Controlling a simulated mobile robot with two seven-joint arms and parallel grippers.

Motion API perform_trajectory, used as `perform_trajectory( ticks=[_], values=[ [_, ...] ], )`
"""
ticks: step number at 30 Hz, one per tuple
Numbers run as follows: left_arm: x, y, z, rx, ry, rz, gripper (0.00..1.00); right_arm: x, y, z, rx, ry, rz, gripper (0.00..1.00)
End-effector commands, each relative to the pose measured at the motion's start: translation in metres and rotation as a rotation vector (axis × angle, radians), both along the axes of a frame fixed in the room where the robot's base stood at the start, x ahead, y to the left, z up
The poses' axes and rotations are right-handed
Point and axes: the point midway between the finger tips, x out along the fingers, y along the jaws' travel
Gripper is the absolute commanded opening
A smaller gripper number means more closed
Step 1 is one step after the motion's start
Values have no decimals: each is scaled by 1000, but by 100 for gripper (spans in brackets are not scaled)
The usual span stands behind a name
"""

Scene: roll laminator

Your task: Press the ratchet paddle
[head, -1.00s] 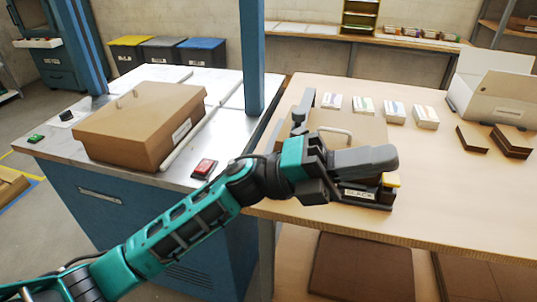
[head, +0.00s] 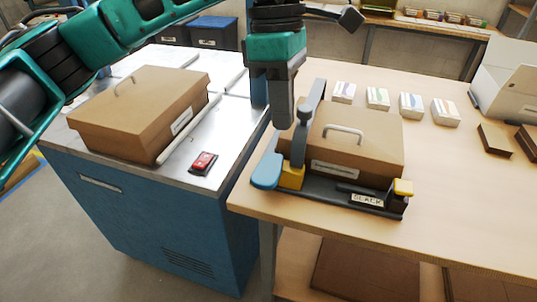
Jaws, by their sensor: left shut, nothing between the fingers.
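A dark strapping device (head: 340,190) with a label that seems to read "SLACK" lies along the front of the right table. A blue paddle (head: 265,171) sticks out at its left end, beside a yellow block (head: 291,177). A yellow-topped piece (head: 403,188) stands at its right end. A grey upright arm (head: 304,125) rises near the left end. My left gripper (head: 283,124) is shut and empty, pointing down, above and slightly right of the blue paddle. It appears apart from the paddle. My right gripper is not in view.
A brown box with a handle (head: 350,140) sits right behind the device. Small white packs (head: 410,105) stand behind it. A blue cabinet (head: 150,210) on the left carries a larger brown box (head: 135,105) and a red-topped item (head: 204,162). The table's right front is clear.

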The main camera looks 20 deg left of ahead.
Motion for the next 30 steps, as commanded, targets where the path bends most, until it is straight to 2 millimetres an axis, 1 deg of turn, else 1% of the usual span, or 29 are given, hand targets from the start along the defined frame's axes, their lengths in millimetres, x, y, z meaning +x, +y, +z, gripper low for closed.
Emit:
perform_trajectory(
  ticks=[1,3,6,16,19,23,26,30],
  values=[
    [5,10,7,45,-30,4,0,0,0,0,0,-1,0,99],
    [8,19,14,90,-53,8,0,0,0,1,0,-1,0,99],
    [11,27,19,128,-72,13,0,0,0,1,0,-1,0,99],
    [12,29,20,137,-76,14,0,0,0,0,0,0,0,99],
    [11,29,18,136,-75,14,0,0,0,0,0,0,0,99],
    [10,30,5,137,-73,13,0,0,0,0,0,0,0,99],
    [8,30,-13,137,-71,13,0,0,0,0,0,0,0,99],
    [5,30,-43,137,-70,13,0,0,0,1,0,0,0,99]
  ],
)
